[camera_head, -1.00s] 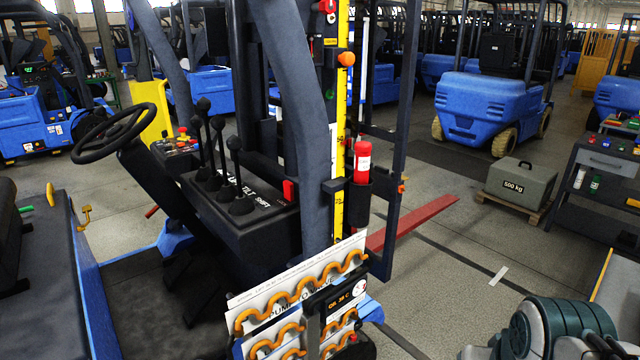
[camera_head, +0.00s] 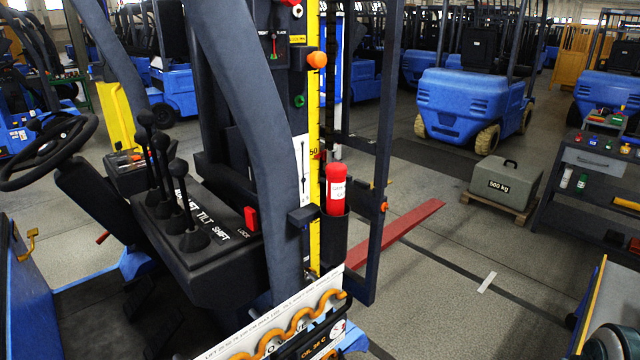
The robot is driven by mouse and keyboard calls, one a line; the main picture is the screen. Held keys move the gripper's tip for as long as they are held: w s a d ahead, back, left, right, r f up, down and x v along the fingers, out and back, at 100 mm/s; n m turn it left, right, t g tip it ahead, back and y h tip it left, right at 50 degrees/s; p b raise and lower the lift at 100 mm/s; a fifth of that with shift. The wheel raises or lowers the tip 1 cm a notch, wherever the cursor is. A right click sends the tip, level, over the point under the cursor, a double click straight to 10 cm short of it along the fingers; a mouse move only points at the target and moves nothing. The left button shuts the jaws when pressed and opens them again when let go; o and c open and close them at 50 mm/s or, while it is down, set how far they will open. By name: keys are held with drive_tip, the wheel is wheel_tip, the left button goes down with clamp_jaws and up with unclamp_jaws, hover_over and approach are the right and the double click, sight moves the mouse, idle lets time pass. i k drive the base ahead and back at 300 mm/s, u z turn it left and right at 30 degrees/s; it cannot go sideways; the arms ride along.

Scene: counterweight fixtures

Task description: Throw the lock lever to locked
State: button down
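A small red lever or block (camera_head: 251,217) stands at the right end of the black control console (camera_head: 215,262). White lettering beside it appears to read "LOCK". It looks upright, but I cannot tell from its pose whether it is locked. Several black levers with round knobs (camera_head: 178,168) rise from the same console, over the words "TILT" and "SHIFT". My gripper is out of view. Only a dark part of my arm shows at the bottom right corner, well apart from the console.
A thick dark post (camera_head: 240,130) rises close beside the red lever. A red canister (camera_head: 336,188) sits in a holder to its right. A steering wheel (camera_head: 45,150) is at left. A 500 kg weight (camera_head: 503,185) stands on a pallet. Open floor lies at centre right.

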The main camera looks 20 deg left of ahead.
sight(251, 216)
drive_tip(key=z, duration=0.25)
drive_tip(key=i, duration=1.05)
drive_tip(key=u, duration=0.9)
drive_tip(key=i, duration=0.85)
drive_tip(key=u, duration=1)
